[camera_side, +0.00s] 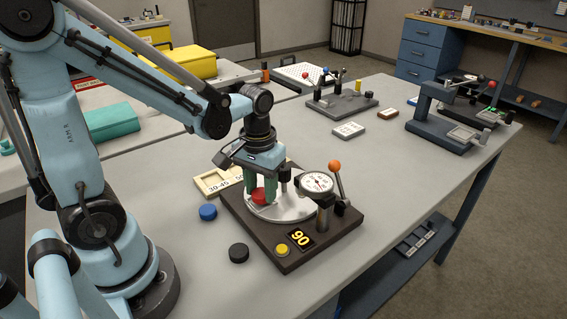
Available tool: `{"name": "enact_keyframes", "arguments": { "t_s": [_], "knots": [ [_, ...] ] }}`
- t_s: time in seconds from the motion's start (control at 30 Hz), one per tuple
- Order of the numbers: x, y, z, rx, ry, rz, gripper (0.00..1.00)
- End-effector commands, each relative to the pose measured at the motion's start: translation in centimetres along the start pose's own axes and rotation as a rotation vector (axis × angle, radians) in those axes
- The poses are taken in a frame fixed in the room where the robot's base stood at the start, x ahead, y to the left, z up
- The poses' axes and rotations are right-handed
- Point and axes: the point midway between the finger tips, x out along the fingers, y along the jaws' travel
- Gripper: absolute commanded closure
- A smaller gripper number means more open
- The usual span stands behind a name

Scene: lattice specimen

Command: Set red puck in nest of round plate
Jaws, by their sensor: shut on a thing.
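The red puck (259,197) is between the green fingers of my gripper (262,190), which points down and is shut on it. The puck is over the left part of the pale round plate (288,211) on a dark fixture base. I cannot tell whether the puck touches the plate or is slightly above it. The nest is hidden by the puck and fingers.
A dial gauge (317,182) and an orange-knobbed lever (336,172) stand close right of my gripper. A blue puck (208,212) and a black puck (239,253) lie left of the fixture. A yellow button (282,250) and a "90" display (300,238) are in front.

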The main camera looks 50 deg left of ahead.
Motion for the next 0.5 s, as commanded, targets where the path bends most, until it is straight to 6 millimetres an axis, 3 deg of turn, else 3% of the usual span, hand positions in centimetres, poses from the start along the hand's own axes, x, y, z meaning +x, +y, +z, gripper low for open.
{"name": "enact_keyframes", "arguments": {
  "t_s": [0.5],
  "knots": [
    [0.67,0.00,-0.01,0.000,0.000,0.000,0.86]
  ]
}}
